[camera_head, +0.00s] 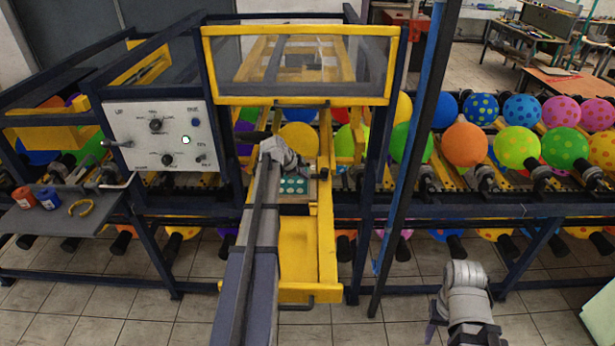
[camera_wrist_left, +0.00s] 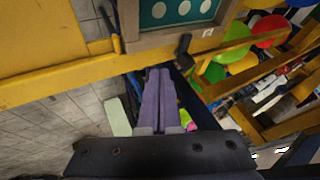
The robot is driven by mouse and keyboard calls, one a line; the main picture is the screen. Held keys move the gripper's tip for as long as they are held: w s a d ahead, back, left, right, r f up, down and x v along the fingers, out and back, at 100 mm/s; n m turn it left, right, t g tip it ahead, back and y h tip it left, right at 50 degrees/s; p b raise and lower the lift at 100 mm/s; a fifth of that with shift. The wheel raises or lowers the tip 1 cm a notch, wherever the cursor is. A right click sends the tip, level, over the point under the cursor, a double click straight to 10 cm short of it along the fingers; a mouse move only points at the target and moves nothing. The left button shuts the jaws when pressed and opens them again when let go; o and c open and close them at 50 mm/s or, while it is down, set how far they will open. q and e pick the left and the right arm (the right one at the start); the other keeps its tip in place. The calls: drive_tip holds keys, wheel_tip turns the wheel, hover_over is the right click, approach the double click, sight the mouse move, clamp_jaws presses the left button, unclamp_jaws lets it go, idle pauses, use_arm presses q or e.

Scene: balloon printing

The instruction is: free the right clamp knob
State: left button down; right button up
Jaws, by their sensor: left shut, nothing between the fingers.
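The printing plate (camera_head: 293,185), teal with white dots, sits in a frame on the yellow carriage; it also shows at the top of the left wrist view (camera_wrist_left: 180,10). A black knob (camera_wrist_left: 184,43) stands at the frame's corner, likely the right clamp knob; I cannot see whether it is tight.
A thin dark handle with an orange part (camera_wrist_left: 115,42) is at the frame's other corner. Yellow rails (camera_head: 325,240) flank the carriage. A clear yellow-framed guard (camera_head: 300,62) hangs above. A blue post (camera_head: 408,160) stands between the arms. A control panel (camera_head: 165,135) is at left.

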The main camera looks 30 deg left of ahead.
use_arm(q)
drive_tip(key=b+x, duration=0.8)
drive_tip(key=x, duration=0.2)
drive_tip(key=shift+f, duration=0.35)
drive_tip(key=w+a, duration=0.1)
drive_tip(key=w+r, duration=0.1)
drive_tip(key=shift+w+a+p, duration=0.3)
drive_tip(key=shift+a+p, duration=0.1)
drive_tip(key=shift+w+a, duration=0.25)
drive_tip(key=shift+w, duration=0.05)
drive_tip(key=shift+d, duration=0.1)
